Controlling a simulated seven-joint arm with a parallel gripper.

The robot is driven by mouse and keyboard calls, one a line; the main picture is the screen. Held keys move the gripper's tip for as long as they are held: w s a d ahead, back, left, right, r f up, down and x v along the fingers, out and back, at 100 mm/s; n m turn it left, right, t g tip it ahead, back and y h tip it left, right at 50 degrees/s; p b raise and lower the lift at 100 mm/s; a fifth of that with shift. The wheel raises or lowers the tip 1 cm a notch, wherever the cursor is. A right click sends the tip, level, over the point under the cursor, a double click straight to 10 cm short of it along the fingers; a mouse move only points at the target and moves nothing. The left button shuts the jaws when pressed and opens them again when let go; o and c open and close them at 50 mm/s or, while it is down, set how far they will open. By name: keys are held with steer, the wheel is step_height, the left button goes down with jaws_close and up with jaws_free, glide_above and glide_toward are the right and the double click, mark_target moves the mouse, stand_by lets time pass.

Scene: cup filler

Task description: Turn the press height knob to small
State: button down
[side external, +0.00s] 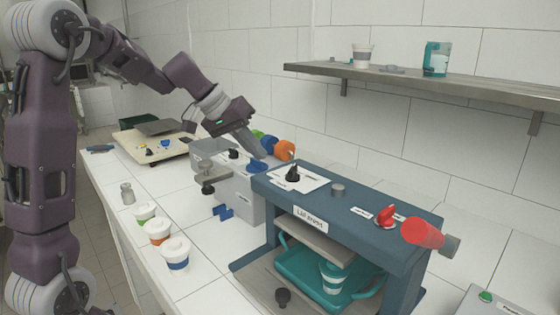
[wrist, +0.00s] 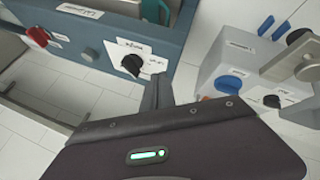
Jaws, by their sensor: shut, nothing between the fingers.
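The black knob (side external: 292,173) sits on a white label plate (side external: 312,182) on top of the blue-grey lid press (side external: 345,203), at its left end. In the wrist view the same knob (wrist: 132,64) is at upper centre, with small print on the plate that I cannot read for certain. My gripper (side external: 263,156) is shut and empty, pointing down, just left of the knob and apart from it. In the wrist view its fingers (wrist: 157,88) are below and right of the knob.
A red knob (side external: 385,216) and red cylinder (side external: 422,233) are at the press's right end. A grey box (side external: 238,190) with a blue knob (side external: 257,165) stands close left. Lidded cups (side external: 159,231) stand in front. A teal tray (side external: 296,262) is inside the press.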

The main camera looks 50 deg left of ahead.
mark_target(293, 165)
steer(key=x, duration=0.3)
steer(key=shift+w+d+f, duration=0.15)
steer(key=shift+d+f, duration=0.05)
steer(key=shift+d, duration=0.05)
steer(key=shift+w+d+r, duration=0.1)
steer(key=shift+w+d, duration=0.2)
steer(key=shift+d, duration=0.25)
steer(key=shift+w+d, duration=0.35)
steer(key=shift+d, duration=0.2)
steer(key=shift+w+d, duration=0.25)
steer(key=shift+d, duration=0.2)
steer(key=shift+w+a+m+g+h, duration=0.1)
steer(key=shift+m+g+h, duration=0.1)
steer(key=shift+m+h, duration=0.25)
steer(key=shift+w+m+g+h, duration=0.15)
steer(key=shift+m+g+h, duration=0.1)
steer(key=shift+m, duration=0.4)
steer(key=m, duration=0.1)
steer(key=w+m+g+h, duration=0.1)
steer(key=m, duration=0.1)
steer(key=shift+a, duration=0.1)
steer(key=m+g+h, duration=0.1)
steer(key=m, duration=0.1)
steer(key=w+m+g, duration=0.1)
steer(key=m, duration=0.1)
steer(key=shift+h, duration=0.4)
steer(key=shift+w+d, duration=0.15)
steer(key=shift+d, duration=0.1)
steer(key=shift+w+d, duration=0.15)
steer(key=shift+w, duration=0.05)
